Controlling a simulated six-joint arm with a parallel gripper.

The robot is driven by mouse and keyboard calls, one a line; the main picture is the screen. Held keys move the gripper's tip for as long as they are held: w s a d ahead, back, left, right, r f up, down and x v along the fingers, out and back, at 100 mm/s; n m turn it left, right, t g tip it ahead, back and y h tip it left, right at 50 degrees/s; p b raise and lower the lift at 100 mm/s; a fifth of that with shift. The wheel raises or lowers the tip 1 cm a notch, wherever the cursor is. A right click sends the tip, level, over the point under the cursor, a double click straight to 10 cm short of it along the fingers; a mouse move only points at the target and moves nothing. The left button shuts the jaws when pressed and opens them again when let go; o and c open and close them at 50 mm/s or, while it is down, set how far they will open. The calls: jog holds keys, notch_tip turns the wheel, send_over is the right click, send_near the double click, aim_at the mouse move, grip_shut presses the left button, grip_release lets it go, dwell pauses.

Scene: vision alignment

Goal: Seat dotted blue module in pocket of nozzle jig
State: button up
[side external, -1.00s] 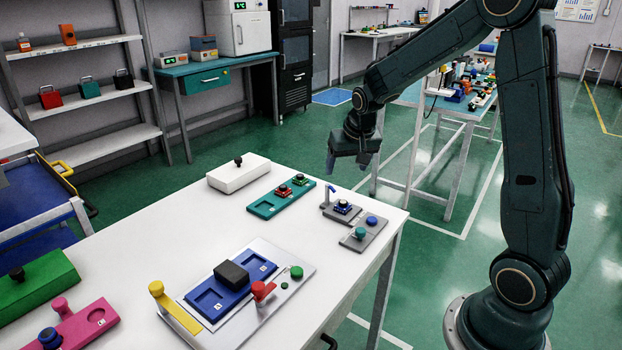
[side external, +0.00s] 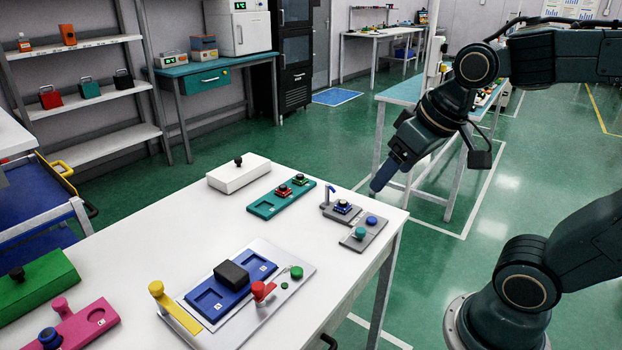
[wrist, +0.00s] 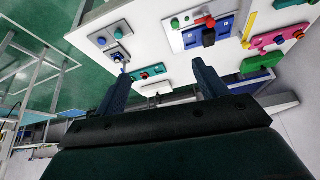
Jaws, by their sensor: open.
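Dots are too small to make out. A blue two-pocket block (side external: 203,302) lies on a light plate at the front; a black piece (side external: 231,273) covers part of it. I cannot tell which fixture is the nozzle jig.
A grey button box (side external: 359,240) is near the right edge. A red knob (side external: 262,290) and yellow lever (side external: 157,290) rise beside the blue block.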

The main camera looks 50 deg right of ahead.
jog(key=shift+n+y, duration=0.3)
jog(key=shift+n, duration=0.5)
jog(key=s, duration=0.1)
jog(key=s+a, duration=0.1)
jog(key=s, duration=0.1)
jog(key=s+a, duration=0.1)
jog(key=s, duration=0.1)
jog(key=shift+s+f, duration=0.1)
jog(key=shift+f, duration=0.05)
